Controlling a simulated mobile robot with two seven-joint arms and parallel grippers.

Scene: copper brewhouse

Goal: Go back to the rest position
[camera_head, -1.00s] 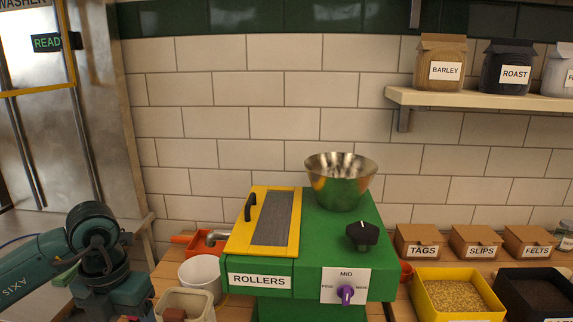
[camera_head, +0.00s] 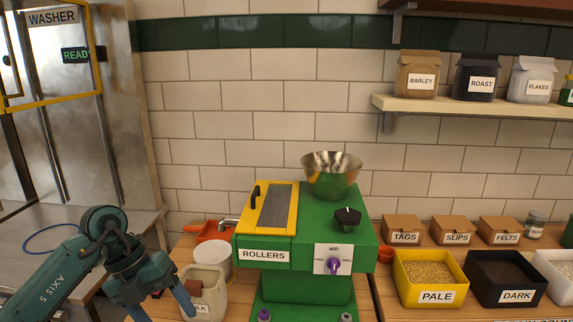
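My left arm comes in from the lower left. Its gripper (camera_head: 172,306) hangs at the bottom edge beside the milk-labelled jug, and the picture edge cuts into it, so I cannot tell whether it is open or shut. My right arm and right gripper are out of view. The green mill (camera_head: 307,255) marked ROLLERS stands on the wooden counter with its yellow-framed lid (camera_head: 268,209) lying flat. A metal bowl-shaped hopper (camera_head: 332,176) sits on top of it, and a purple knob (camera_head: 333,265) is on its MID plate.
A yellow PALE bin (camera_head: 437,296) and a black DARK bin (camera_head: 516,297) stand right. The shelf (camera_head: 460,107) holds bags.

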